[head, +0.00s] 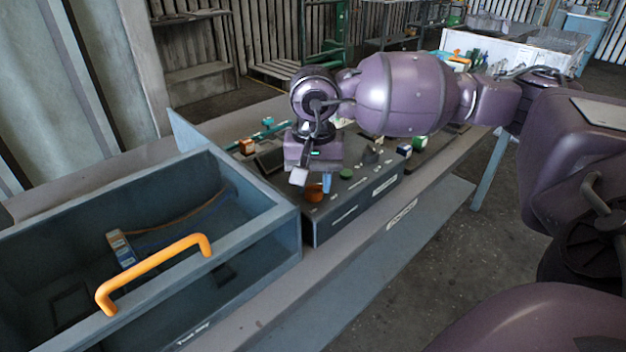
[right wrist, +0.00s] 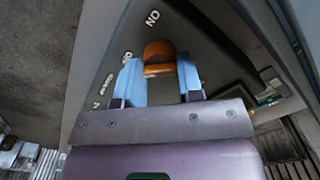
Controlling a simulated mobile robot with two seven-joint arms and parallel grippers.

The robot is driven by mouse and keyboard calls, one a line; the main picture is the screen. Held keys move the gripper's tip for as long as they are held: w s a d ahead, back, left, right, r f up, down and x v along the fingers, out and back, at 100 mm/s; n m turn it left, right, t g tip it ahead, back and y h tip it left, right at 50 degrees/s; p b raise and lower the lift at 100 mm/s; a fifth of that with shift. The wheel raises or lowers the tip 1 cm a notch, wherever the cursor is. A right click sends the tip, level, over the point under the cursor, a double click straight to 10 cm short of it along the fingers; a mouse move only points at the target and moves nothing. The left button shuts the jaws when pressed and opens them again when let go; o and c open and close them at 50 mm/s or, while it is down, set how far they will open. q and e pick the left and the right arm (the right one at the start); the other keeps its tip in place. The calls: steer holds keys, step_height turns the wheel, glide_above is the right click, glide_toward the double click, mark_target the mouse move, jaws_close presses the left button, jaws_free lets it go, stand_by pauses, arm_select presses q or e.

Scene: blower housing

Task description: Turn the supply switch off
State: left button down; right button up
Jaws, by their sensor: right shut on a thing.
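The supply switch, an orange knob (head: 314,193), sits on the top of a dark control box (head: 356,205) on the bench. My right gripper (head: 322,185) reaches down over it, and one blue finger shows beside the knob. In the right wrist view, the two blue fingers of my right gripper (right wrist: 161,78) are shut on the orange knob (right wrist: 158,50), one on each side. White lettering that reads ON upside down is beyond the knob, and more, apparently OFF, is to its left. Which way the knob points is unclear. My left gripper is not in view.
An open blue-grey tray (head: 250,225) with an orange handle (head: 152,273) is at the left, close beside the box. Small coloured parts lie behind the box. The floor at the right front is clear.

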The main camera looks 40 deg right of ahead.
mark_target(314, 184)
steer(key=shift+r, duration=0.15)
steer(key=o, duration=0.9)
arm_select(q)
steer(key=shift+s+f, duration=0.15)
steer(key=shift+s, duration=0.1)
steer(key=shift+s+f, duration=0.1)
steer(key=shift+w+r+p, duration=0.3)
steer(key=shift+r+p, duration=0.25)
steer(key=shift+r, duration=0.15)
arm_select(e)
step_height(314, 184, up, 11)
steer(key=shift+f, duration=0.2)
